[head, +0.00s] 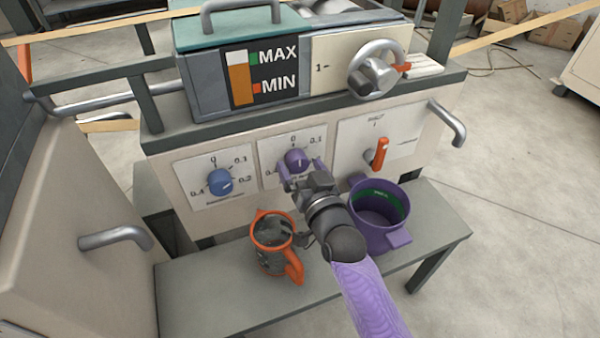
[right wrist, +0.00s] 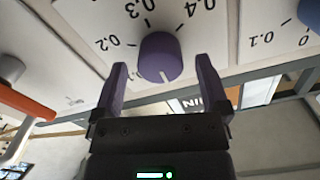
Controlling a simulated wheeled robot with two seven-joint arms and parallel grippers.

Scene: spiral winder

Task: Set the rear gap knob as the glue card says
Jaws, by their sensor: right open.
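A purple knob (head: 297,160) sits on the middle white dial plate of the machine front, under a 0 mark. A blue knob (head: 220,181) sits on the plate to its left, marked 0 to 0.4. The small labels under both are too small to read. My right gripper (head: 302,174) is open at the purple knob. In the right wrist view the purple knob (right wrist: 158,57) lies between the spread fingers (right wrist: 160,80), with clear gaps at both sides. Its white pointer line points away from 0.3, toward the gripper side. I cannot make out a glue card. My left gripper is not in view.
An orange-rimmed pot (head: 272,232) and a purple pot (head: 378,222) stand on the grey bench (head: 215,285) below. To the right are an orange lever (head: 377,153) and a handle bar (head: 447,122). A handwheel (head: 376,70) and MAX/MIN gauge (head: 260,75) are above.

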